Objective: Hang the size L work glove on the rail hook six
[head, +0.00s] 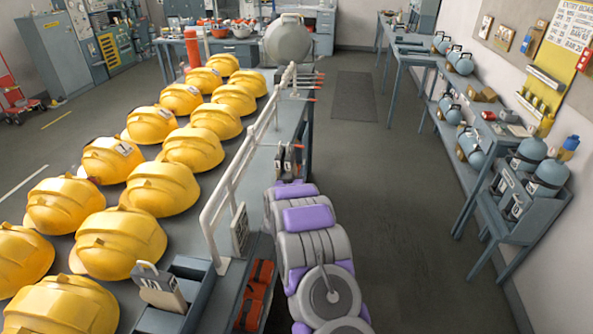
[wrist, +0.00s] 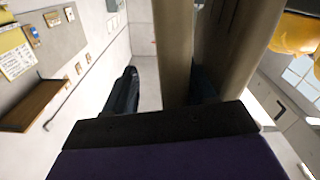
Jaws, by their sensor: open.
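No glove can be made out for certain, and no size L mark is readable. A grey-tan piece with a white loop (head: 160,288) stands in a grey holder at the table's near end; I cannot tell what it is. A white rail (head: 248,150) runs along the table's right edge. Several red-tipped hooks (head: 306,87) stick out at its far end; no hook number is readable. In the wrist view my gripper (wrist: 165,78) is open, its dark fingers apart. Tall beige-brown surfaces (wrist: 176,50) fill the view near the right finger; whether they touch it is unclear.
Several yellow helmets (head: 163,187) cover the table left of the rail. Orange-red items (head: 255,293) lie low beside its near end. Blue-grey cylinders (head: 547,176) stand on the right-hand stands. The aisle floor (head: 385,190) is clear, with a dark mat (head: 354,95) farther back.

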